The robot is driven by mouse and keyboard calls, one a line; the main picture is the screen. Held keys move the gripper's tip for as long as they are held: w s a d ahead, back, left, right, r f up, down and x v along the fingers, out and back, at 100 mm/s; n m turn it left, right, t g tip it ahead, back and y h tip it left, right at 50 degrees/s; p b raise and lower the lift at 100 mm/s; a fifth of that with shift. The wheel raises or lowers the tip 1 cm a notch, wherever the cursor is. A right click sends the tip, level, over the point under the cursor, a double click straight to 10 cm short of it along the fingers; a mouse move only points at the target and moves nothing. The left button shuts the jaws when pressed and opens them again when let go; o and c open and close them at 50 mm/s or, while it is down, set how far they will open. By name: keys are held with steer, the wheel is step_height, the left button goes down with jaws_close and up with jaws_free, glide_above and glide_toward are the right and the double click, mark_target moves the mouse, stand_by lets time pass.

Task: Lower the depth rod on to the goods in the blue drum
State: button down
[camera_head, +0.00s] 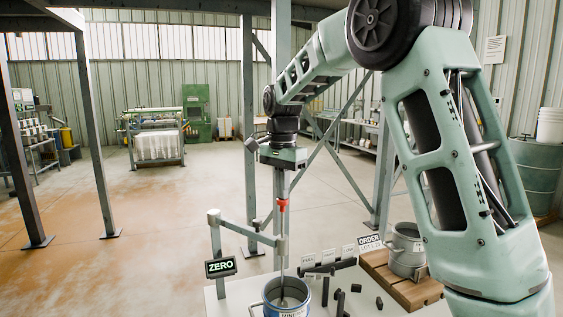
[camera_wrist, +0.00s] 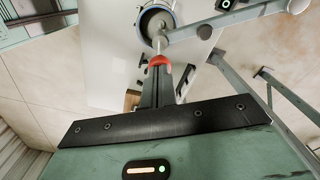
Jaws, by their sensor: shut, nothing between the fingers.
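The blue drum (camera_head: 271,305) stands on the white table at the bottom of the head view, partly cut off; its blue rim (camera_wrist: 140,24) shows at the top of the wrist view. The depth rod (camera_head: 283,233) is upright, with a red cap on top, and passes through a grey guide arm down towards the drum. The red cap (camera_wrist: 160,61) also shows in the wrist view. My gripper (camera_head: 282,195) is shut and empty right above the cap; its fingertips (camera_wrist: 161,72) seem to meet it, though contact is unclear. The goods look grey; whether the rod's foot touches them I cannot tell.
A grey post (camera_head: 216,255) carries the guide arm; a display (camera_head: 220,267) beside it reads ZERO. Right of the drum are small black pieces (camera_head: 340,300), label cards and a grey pot (camera_head: 407,250) on a wooden board (camera_head: 425,289). Steel frame legs stand behind the table.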

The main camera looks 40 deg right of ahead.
steer(key=shift+f+b, duration=0.6)
steer(key=shift+f, duration=0.6)
steer(key=shift+r, duration=0.2)
step_height(320, 180, up, 8)
steer(key=p, duration=0.7)
steer(key=shift+p, duration=0.35)
